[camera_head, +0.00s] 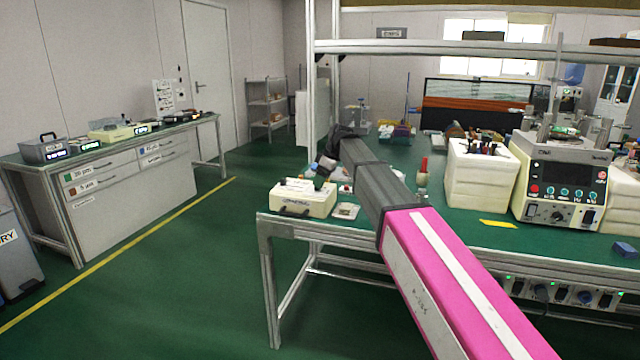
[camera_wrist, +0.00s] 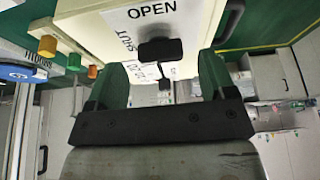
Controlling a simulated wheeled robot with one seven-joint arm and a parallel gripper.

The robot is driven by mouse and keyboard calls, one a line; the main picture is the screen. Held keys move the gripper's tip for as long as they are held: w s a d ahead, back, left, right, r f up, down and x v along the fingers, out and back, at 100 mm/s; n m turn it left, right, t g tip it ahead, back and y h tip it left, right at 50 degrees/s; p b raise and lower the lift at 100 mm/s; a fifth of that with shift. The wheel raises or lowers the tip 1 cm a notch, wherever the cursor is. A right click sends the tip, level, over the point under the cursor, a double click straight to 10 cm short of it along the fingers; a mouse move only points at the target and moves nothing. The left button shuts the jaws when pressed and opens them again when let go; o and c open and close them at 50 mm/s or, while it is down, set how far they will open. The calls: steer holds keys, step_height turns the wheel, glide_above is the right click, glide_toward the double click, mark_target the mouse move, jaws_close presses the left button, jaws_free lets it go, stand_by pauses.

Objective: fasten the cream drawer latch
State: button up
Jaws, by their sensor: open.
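The cream drawer box (camera_head: 316,201) stands on the near left corner of the green bench, and its cream face fills the upper middle of the wrist view (camera_wrist: 90,40). The black latch (camera_wrist: 160,50) is on a white label reading OPEN above it and SHUT to its left. A thin dark stem hangs below its wide part. My gripper (camera_wrist: 161,78) is open, with one green finger on each side of the latch's lower part and visible gaps. I cannot tell how far the fingers are from the face. In the head view my arm reaches towards the box; the latch cannot be made out there.
A small tray (camera_head: 346,211) lies right of the box. A white foam block (camera_head: 480,175) and a control unit (camera_head: 560,185) stand further right. Another bench (camera_head: 130,165) stands at the left, across open floor.

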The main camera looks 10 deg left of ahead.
steer(key=v, duration=0.8)
steer(key=shift+r, duration=0.3)
steer(key=shift+d, duration=0.1)
